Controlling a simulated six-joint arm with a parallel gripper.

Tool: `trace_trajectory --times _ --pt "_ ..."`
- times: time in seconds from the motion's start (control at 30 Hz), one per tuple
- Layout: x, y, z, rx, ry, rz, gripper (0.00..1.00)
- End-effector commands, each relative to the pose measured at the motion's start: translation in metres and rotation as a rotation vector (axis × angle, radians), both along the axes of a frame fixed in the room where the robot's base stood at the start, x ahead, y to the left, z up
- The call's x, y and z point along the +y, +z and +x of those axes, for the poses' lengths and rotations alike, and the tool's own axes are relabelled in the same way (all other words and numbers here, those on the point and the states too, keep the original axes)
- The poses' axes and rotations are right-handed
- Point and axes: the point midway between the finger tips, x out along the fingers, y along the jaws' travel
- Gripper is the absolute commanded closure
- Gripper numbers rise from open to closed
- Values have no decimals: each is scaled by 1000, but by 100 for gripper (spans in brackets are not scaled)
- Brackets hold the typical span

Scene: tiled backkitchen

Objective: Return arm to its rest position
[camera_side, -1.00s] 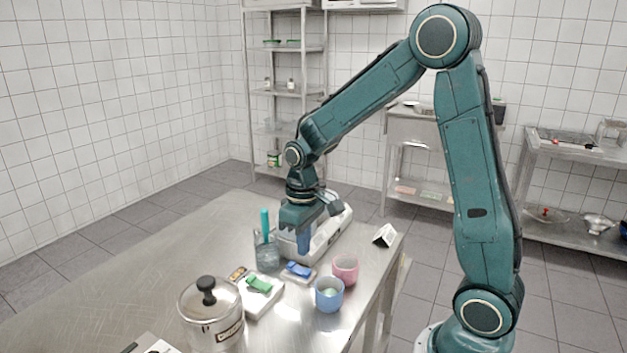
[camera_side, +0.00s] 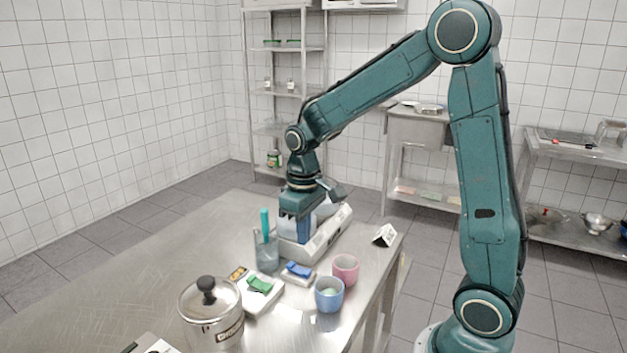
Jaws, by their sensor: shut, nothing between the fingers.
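My gripper (camera_side: 297,232) points down over the white device (camera_side: 322,240) at the far part of the steel table (camera_side: 130,265). Its fingers are shut with nothing held between them. The fingertips overlap the device in the picture, and I cannot tell whether they touch it. My arm reaches in from the right, bent high at the elbow.
A glass with a teal-handled tool (camera_side: 266,250) stands close left of the gripper. Nearer are blue (camera_side: 298,271) and green (camera_side: 260,284) clips, a pink cup (camera_side: 345,268), a blue cup (camera_side: 329,294) and a lidded pot (camera_side: 211,312). A folded card (camera_side: 384,235) stands right. The table's left is clear.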

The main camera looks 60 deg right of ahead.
Motion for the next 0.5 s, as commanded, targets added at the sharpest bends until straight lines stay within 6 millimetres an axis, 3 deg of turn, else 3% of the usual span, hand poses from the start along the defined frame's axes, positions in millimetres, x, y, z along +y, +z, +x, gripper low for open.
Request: trace_trajectory --times 0.27,0.5 --pt "13 31 -20 -68 2 -11 100" --pt "29 65 -51 -161 2 -20 100"
